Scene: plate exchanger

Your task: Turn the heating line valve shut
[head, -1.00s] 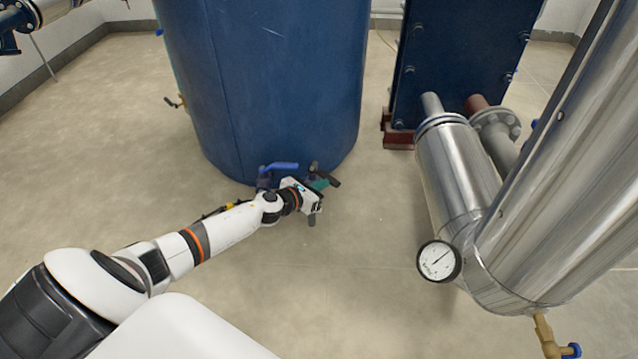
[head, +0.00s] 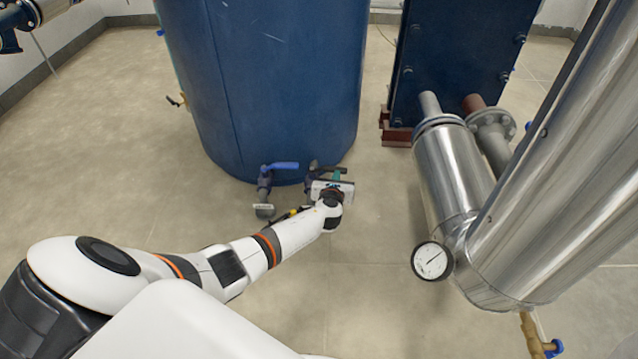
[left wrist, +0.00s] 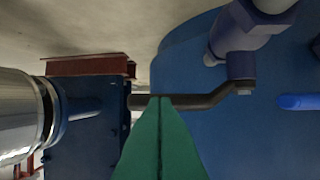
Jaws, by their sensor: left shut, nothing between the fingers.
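Two valves sit low on the front of the blue tank (head: 275,85). The left one has a blue lever (head: 281,166); part of that lever shows at the right edge of the left wrist view (left wrist: 300,101). The right one has a dark lever (left wrist: 200,99), seen in the left wrist view running sideways from a blue-grey valve body (left wrist: 240,38). Which valve is the heating line's cannot be told. My left gripper (left wrist: 160,98) has green fingers, shut and empty, with tips at the dark lever's outer part; contact is unclear. My right gripper is out of view.
A silver insulated pipe (head: 455,165) with a round gauge (head: 432,261) stands to the right. The dark blue plate exchanger (head: 455,60) is behind it. The floor (head: 110,150) left of the tank is mostly clear.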

